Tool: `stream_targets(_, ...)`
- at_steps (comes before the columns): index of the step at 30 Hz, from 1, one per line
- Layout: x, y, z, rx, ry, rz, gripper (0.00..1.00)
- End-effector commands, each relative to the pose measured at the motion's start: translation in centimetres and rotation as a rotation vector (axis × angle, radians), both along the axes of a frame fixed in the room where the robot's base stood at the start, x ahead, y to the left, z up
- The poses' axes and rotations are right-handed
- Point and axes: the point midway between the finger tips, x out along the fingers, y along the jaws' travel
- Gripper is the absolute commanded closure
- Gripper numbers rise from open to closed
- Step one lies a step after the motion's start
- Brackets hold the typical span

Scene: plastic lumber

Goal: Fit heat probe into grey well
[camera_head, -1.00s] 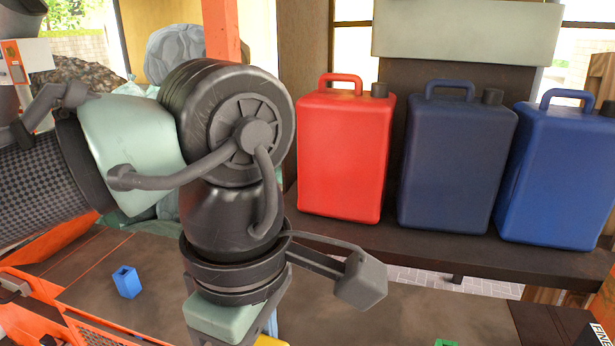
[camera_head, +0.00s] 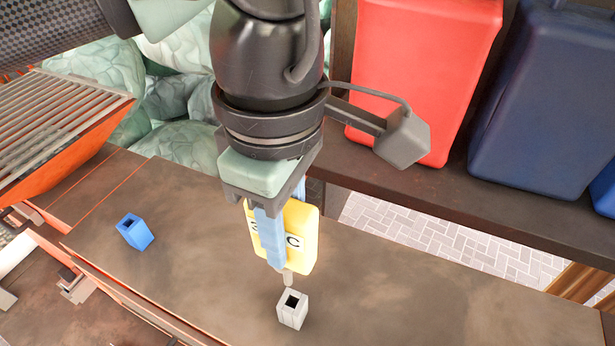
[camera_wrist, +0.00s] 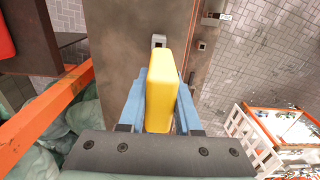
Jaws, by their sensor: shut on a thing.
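The heat probe (camera_head: 302,236) is a yellow block with dark lettering on a white label and a thin grey tip pointing down. My gripper (camera_head: 272,250) is shut on it, with blue fingers on either side. The grey well (camera_head: 292,312) is a small upright block with a dark square opening on the bench. The probe's tip is just above and slightly behind the opening, apart from it. In the wrist view, the yellow probe (camera_wrist: 160,92) sits between the fingers of my gripper (camera_wrist: 161,78), hiding its tip. The grey well (camera_wrist: 158,40) shows just beyond it.
A blue well (camera_head: 135,232) stands on the brown bench (camera_head: 200,285) to the left. Red (camera_head: 425,70) and dark blue (camera_head: 540,100) canisters stand on a shelf behind. Pale green sacks (camera_head: 185,105) lie at back left. The bench around the grey well is clear.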

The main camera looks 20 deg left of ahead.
Motion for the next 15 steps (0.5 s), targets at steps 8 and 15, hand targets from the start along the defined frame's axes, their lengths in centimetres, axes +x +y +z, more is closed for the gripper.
stream_targets(8, 0.0, -0.2, -0.4, -0.002, 0.0, 0.001, 1.0)
stream_targets(15, 0.0, -0.2, -1.4, -0.002, 0.0, 0.001, 1.0)
